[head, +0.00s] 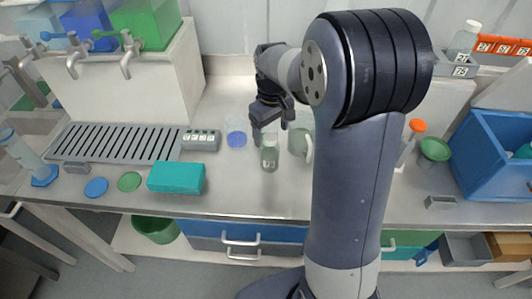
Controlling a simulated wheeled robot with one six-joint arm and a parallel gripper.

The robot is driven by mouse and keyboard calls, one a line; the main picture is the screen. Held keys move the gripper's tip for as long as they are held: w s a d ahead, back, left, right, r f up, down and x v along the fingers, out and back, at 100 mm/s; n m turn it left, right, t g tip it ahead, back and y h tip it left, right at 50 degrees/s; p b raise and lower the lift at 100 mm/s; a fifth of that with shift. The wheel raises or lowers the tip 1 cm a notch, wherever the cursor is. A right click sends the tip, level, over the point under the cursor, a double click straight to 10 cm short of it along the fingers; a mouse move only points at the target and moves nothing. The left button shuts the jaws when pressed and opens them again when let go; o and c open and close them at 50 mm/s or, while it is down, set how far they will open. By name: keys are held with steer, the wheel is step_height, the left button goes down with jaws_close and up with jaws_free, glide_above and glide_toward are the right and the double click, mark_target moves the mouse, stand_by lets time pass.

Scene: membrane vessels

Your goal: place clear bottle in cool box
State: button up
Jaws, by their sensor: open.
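A small clear bottle (269,155) with a pale label stands upright on the steel bench near the middle. My gripper (272,122) is open just above and behind this bottle, with its fingers pointing down. I cannot tell whether they touch it. Another clear bottle (465,42) with a white cap stands in a grey holder on the raised shelf at the upper right. A blue open box (490,165), which looks like the cool box, stands at the right edge. Something green shows inside it, and its far side is cut off.
A clear jug (306,146) and a blue-bottomed beaker (236,136) stand close to my gripper. A teal block (176,178) and a slotted drain tray (115,144) lie left. An orange-capped tube (411,143) and green funnel-like dish (434,150) stand between my arm and the blue box.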

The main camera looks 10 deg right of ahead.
mark_target(270, 146)
steer(key=f, duration=0.3)
steer(key=f+p, duration=0.1)
steer(key=f, duration=0.2)
steer(key=shift+w+a+f, duration=0.1)
steer(key=shift+a+f, duration=0.1)
steer(key=shift+f, duration=0.05)
steer(key=c, duration=1.3)
